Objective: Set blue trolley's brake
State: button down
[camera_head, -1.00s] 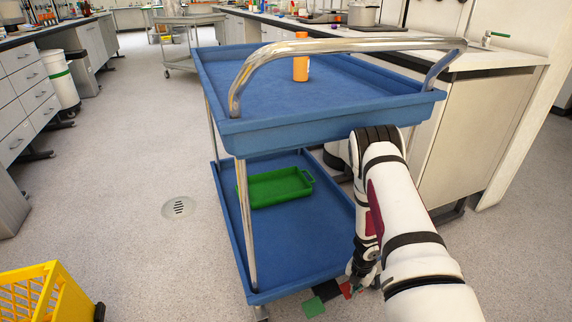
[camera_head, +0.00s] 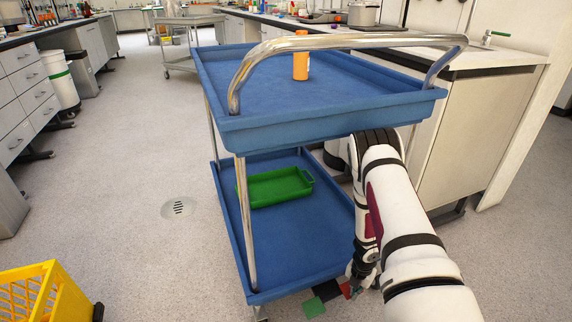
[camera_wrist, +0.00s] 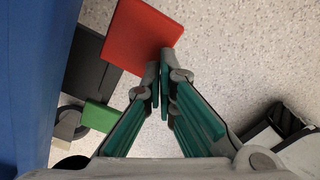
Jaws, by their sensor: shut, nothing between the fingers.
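The blue trolley (camera_head: 300,135) stands in front of me, with a chrome handle (camera_head: 345,42) and two shelves. Low at its near right corner are a red pedal (camera_head: 346,290), a green pedal (camera_head: 314,307) and a black plate (camera_head: 327,291) between them. In the wrist view the red pedal (camera_wrist: 140,38) lies at the fingertips, the green pedal (camera_wrist: 98,116) is left of them, and the trolley's blue side (camera_wrist: 30,80) fills the left edge. My gripper (camera_wrist: 162,78) is shut and empty, its tips overlapping the red pedal's lower edge. I cannot tell if they touch it.
An orange bottle (camera_head: 301,58) stands on the top shelf and a green tray (camera_head: 275,188) on the lower one. A bench cabinet (camera_head: 475,130) stands close on the right. A yellow crate (camera_head: 45,295) is at lower left. The floor left of the trolley is open, with a drain (camera_head: 177,208).

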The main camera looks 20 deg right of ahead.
jog(key=shift+f+b, duration=0.6)
jog(key=shift+f, duration=0.4)
dwell(0.4)
jog(key=shift+r, duration=0.1)
notch_tip(320, 180, up, 7)
jog(key=p, duration=0.5)
jog(key=shift+p, duration=0.4)
